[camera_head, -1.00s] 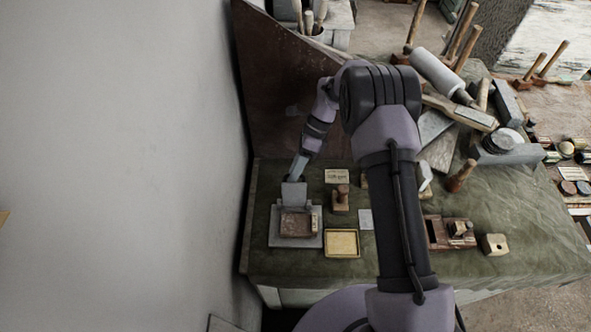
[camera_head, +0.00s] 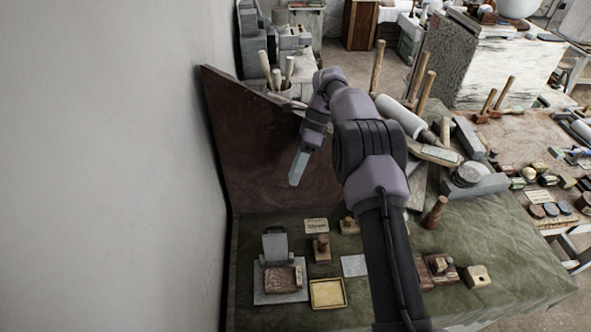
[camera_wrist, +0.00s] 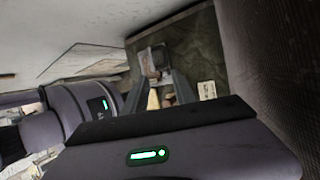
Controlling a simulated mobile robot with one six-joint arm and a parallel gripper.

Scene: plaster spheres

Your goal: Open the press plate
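The small press (camera_head: 262,297) stands at the left of the green-covered table, with a grey base and a brown bed. Its grey press plate (camera_head: 275,243) stands up at the back of the bed, raised away from it. My gripper (camera_head: 297,172) is in the air above and behind the plate, apart from it. In the wrist view my gripper (camera_wrist: 157,92) has its two fingers spread, with nothing seen held between them. The press also shows small beyond the fingers in the wrist view (camera_wrist: 151,60).
A yellow tray (camera_head: 327,293), a wooden-handled stamp (camera_head: 320,249) and a pale card (camera_head: 354,265) lie right of the press. A brown board (camera_head: 262,155) leans behind it, and the wall is close at left. Mallets and a roller (camera_head: 400,115) crowd the back right.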

